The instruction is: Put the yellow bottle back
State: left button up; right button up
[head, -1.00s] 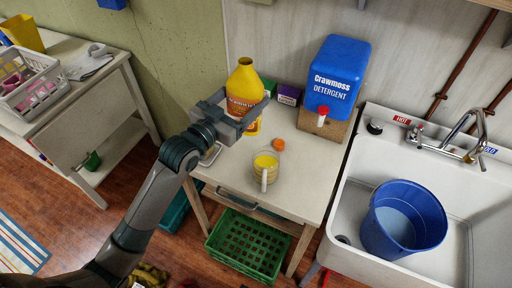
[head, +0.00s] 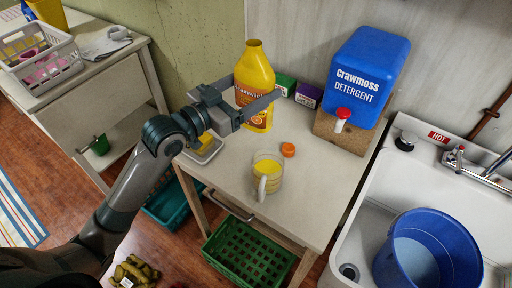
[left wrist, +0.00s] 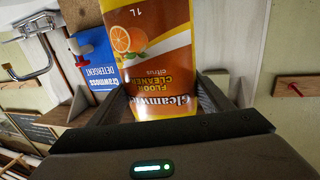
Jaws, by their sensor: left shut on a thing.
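The yellow bottle (head: 255,70), with an orange floor cleaner label, stands upright and uncapped at the back left of the small table (head: 310,195). My left gripper (head: 252,101) is shut on its middle, with one finger across the front. The left wrist view shows the bottle (left wrist: 155,50) upside down between the fingers of the gripper (left wrist: 152,98). An orange cap (head: 288,149) lies on the table. My right gripper is out of view.
A glass measuring cup (head: 267,174) with yellow liquid stands in front of the bottle. Green (head: 285,84) and purple (head: 308,95) boxes are behind it. A blue detergent container (head: 368,72) stands right, beside a sink with a blue bucket (head: 428,250).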

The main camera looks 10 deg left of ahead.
aim_at(255, 118)
pick_arm(q)
jog(key=shift+f, duration=3.1)
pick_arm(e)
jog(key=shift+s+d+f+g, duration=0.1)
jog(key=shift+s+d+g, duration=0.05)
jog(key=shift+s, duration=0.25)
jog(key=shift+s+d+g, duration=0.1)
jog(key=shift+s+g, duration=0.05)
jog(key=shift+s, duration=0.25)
pick_arm(q)
jog(key=shift+f, duration=0.55)
notch_tip(255, 118, down, 2)
jog(key=shift+p, duration=0.35)
jog(key=shift+f, duration=0.35)
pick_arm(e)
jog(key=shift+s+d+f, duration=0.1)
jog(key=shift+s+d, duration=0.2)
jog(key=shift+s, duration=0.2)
pick_arm(q)
jog(key=shift+f, duration=0.1)
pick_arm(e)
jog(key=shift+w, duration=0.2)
pick_arm(q)
jog(key=o, duration=1.6)
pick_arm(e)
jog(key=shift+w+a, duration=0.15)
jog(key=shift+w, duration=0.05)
